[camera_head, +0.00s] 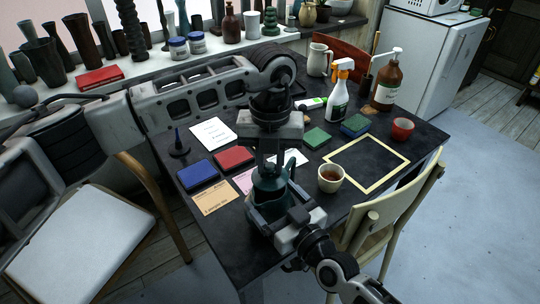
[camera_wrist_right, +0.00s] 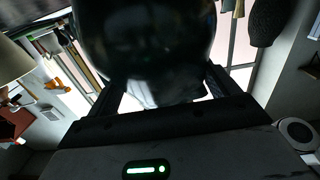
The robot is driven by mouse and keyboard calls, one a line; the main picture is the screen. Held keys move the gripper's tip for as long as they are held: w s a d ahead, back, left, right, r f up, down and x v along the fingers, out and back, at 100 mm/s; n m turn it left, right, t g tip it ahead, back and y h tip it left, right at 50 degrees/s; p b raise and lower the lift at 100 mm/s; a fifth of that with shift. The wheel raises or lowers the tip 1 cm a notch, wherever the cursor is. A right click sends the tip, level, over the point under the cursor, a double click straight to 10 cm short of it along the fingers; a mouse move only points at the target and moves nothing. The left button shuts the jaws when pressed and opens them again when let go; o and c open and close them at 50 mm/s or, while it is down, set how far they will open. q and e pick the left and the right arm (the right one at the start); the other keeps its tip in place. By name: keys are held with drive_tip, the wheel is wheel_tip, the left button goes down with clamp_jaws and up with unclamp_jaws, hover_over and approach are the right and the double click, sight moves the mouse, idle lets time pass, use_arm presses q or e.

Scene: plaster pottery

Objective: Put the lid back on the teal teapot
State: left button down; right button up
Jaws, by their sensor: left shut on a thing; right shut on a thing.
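The teal teapot (camera_head: 270,191) is near the front edge of the dark table, partly covered by my grippers. My right gripper (camera_head: 282,218) is shut on the teapot's near side. In the right wrist view a large dark rounded body (camera_wrist_right: 145,45), which I take for the teapot, fills the space between the fingers (camera_wrist_right: 165,88). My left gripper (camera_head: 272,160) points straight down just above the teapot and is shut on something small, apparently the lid. The lid is mostly hidden, so I cannot tell whether it touches the teapot's rim.
A cup of brown liquid (camera_head: 331,178) stands just right of the teapot. Blue (camera_head: 197,175) and red (camera_head: 233,158) pads and an orange card (camera_head: 215,197) lie left. A spray bottle (camera_head: 338,98) stands behind. A cream frame (camera_head: 398,153) lies right. A chair (camera_head: 395,205) is at the front right.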

use_arm(q)
drive_tip(key=shift+f, duration=0.1)
idle(0.3)
drive_tip(key=shift+f, duration=0.75)
drive_tip(key=shift+f, duration=0.75)
drive_tip(key=c, duration=1.2)
unclamp_jaws()
drive_tip(key=shift+o, duration=0.2)
drive_tip(key=shift+r, duration=0.1)
wheel_tip(320, 180, up, 12)
drive_tip(key=shift+f, duration=0.1)
use_arm(e)
drive_tip(key=o, duration=1.2)
